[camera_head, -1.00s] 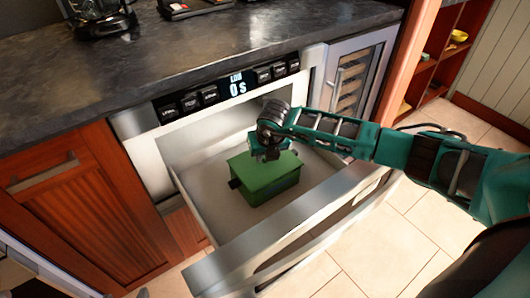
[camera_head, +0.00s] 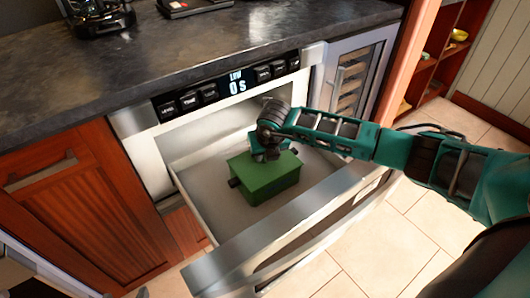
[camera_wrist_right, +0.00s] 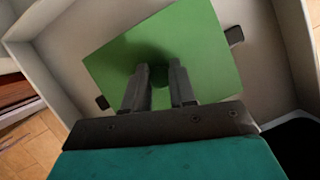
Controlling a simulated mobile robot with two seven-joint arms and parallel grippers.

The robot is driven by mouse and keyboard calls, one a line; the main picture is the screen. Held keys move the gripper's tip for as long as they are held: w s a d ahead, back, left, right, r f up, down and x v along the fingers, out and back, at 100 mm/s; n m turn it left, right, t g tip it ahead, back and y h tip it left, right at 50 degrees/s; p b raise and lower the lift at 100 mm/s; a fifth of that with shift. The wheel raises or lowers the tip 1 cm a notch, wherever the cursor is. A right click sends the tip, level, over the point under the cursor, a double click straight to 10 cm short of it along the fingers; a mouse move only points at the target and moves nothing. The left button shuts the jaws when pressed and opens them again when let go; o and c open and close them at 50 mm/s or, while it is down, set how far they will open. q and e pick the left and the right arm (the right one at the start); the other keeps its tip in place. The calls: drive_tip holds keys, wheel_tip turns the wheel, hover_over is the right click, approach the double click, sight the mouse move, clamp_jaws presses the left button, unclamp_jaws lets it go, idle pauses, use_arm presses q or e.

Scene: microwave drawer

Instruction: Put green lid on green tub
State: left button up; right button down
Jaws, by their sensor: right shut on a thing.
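The green tub (camera_head: 265,188) sits on the floor of the open microwave drawer, with dark handles at its ends. The green lid (camera_head: 283,168) lies over the top of the tub, and its flat face fills the middle of the right wrist view (camera_wrist_right: 205,50). Whether the lid is fully seated cannot be told. My left gripper is not in view.
The pulled-out drawer (camera_head: 215,215) has pale walls close around the tub. The dark counter (camera_head: 180,60) overhangs behind it, with a coffee maker (camera_head: 100,18) at the back left. Tiled floor (camera_head: 375,245) is clear in front.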

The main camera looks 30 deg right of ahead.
idle(0.4)
drive_tip(key=c, duration=0.8)
unclamp_jaws()
drive_tip(key=shift+c, duration=0.2)
drive_tip(key=shift+o, duration=0.4)
drive_tip(key=o, duration=0.4)
drive_tip(key=shift+r+p, duration=1.6)
drive_tip(key=shift+r, duration=0.6)
drive_tip(key=shift+r+p, duration=0.95)
drive_tip(key=shift+r, duration=0.35)
